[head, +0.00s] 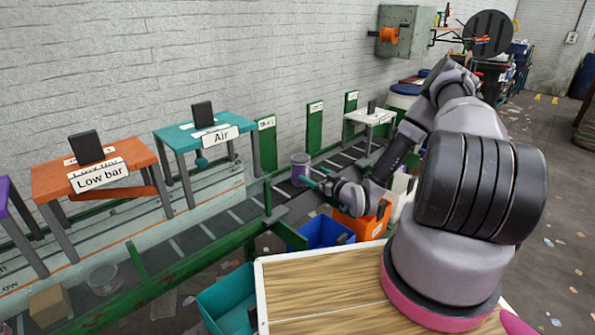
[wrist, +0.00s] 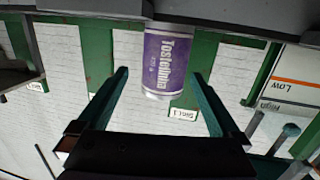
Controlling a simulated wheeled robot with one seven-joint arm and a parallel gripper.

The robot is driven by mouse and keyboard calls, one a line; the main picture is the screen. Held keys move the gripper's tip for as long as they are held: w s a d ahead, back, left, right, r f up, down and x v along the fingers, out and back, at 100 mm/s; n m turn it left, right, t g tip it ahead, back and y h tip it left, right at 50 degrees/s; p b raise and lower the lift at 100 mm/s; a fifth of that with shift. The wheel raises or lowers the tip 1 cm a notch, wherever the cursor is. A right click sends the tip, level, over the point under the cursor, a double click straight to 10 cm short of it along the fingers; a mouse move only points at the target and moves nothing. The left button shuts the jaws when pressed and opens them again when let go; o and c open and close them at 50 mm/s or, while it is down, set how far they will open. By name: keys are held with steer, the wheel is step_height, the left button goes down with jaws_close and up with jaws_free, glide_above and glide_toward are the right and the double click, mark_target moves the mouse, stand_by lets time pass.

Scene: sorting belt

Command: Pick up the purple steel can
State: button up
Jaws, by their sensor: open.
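The purple steel can (head: 300,169) stands on the dark sorting belt, beside the green rail. In the wrist view the can (wrist: 167,62) has a purple label with white lettering and pale metal ends, and it appears upside down. My gripper (head: 312,181) reaches toward the can from the right in the head view. In the wrist view my gripper (wrist: 162,82) has its two teal fingers spread wide, with the can seen between and beyond their tips. Nothing is held. From these views I cannot tell how small the gap to the can is.
Behind the belt (head: 222,225) stand a teal table (head: 192,135) and an orange table (head: 110,172). Green posts (head: 267,143) line the far side. Blue (head: 325,233) and orange (head: 362,222) bins sit below my arm. A cardboard box (head: 50,304) lies at lower left.

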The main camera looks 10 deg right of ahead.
mark_target(306, 174)
steer(key=shift+s+a+f+m+t, duration=0.3)
steer(key=shift+s+a+f+t, duration=0.1)
steer(key=shift+a+f+t, duration=0.15)
steer(key=shift+w+a, duration=0.1)
steer(key=shift+w, duration=0.05)
steer(key=x, duration=0.5)
steer(key=shift+w, duration=0.1)
steer(key=shift+r+x, duration=0.2)
steer(key=shift+x, duration=1.15)
steer(key=shift+r+x, duration=0.2)
steer(key=shift+x, duration=1.1)
steer(key=c, duration=1.1)
